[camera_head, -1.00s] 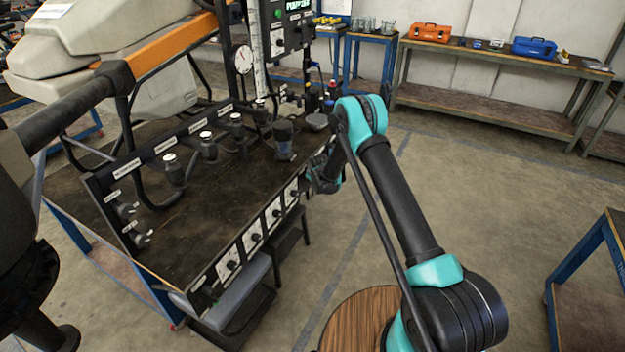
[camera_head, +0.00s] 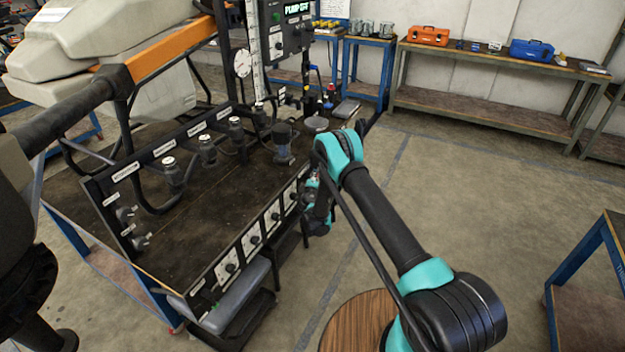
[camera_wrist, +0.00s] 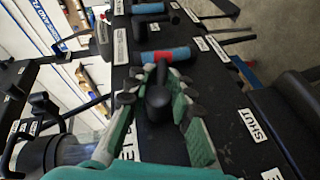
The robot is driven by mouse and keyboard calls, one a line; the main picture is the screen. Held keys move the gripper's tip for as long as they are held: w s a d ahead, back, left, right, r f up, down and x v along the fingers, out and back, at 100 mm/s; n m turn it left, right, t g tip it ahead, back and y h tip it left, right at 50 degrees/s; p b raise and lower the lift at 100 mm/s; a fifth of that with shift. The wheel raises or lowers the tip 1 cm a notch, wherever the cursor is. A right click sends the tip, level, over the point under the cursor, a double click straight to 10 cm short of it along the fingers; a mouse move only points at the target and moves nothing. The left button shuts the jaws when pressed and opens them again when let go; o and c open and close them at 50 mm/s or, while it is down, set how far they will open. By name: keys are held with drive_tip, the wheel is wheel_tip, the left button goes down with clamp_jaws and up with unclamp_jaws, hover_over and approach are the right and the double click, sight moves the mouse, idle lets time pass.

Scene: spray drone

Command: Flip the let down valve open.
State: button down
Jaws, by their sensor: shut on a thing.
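In the wrist view, my gripper (camera_wrist: 158,88) has its green and grey fingers on both sides of a black valve handle (camera_wrist: 157,104) and is shut on it. The handle stands on a black panel with white labels. The label beside this handle is partly covered by my fingers, so I cannot read its full name. In the head view, my gripper (camera_head: 318,212) is low at the right edge of the bench, beside the panel's far right end. My arm hides most of the valve there.
In the head view, several valve knobs (camera_head: 253,241) line the bench's front panel. The floor (camera_head: 470,190) to the right is clear.

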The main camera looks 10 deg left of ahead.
idle(0.5)
drive_tip(key=c, duration=1.6)
unclamp_jaws()
drive_tip(key=shift+r, duration=0.15)
